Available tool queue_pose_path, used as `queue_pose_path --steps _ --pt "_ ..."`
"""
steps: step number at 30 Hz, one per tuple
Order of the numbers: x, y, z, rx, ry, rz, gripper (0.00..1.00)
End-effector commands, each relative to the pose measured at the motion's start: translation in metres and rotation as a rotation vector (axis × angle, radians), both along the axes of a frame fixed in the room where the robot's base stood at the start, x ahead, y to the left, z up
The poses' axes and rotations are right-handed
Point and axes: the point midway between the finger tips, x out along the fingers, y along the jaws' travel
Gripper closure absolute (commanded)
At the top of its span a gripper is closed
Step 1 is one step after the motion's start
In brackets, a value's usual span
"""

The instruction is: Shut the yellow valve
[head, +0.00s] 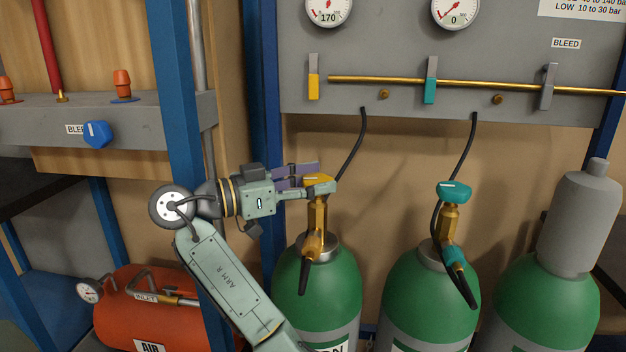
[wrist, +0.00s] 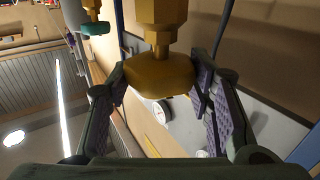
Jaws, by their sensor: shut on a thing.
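The yellow valve (head: 319,186) is a yellow handwheel on a brass stem atop the left green cylinder (head: 318,285). My gripper (head: 316,178) reaches it from the left, with a finger on each side of the handwheel. In the wrist view the yellow handwheel (wrist: 158,76) sits between the two purple-padded fingers of my gripper (wrist: 160,82). The gripper is shut on the handwheel. Part of the handwheel is hidden behind a finger in the head view. How far the valve is turned cannot be told.
A teal valve (head: 454,191) tops the middle green cylinder (head: 430,300). Black hoses (head: 352,148) run up to the grey panel (head: 400,112) with gauges and levers. A blue post (head: 178,100) stands close to my arm. A red air tank (head: 150,305) lies at lower left.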

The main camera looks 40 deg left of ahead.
Motion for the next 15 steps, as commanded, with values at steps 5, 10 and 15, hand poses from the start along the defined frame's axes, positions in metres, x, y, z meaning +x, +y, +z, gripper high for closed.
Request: queue_pose_path --steps 5,10,15 --pt "0.0013 -0.0003 -0.0011 -0.002 0.004 -0.016 0.81" --pt "0.0014 -0.0007 -0.0010 -0.001 0.004 -0.018 0.81" --pt "0.0017 -0.0008 -0.0009 -0.001 0.004 -0.018 0.53"
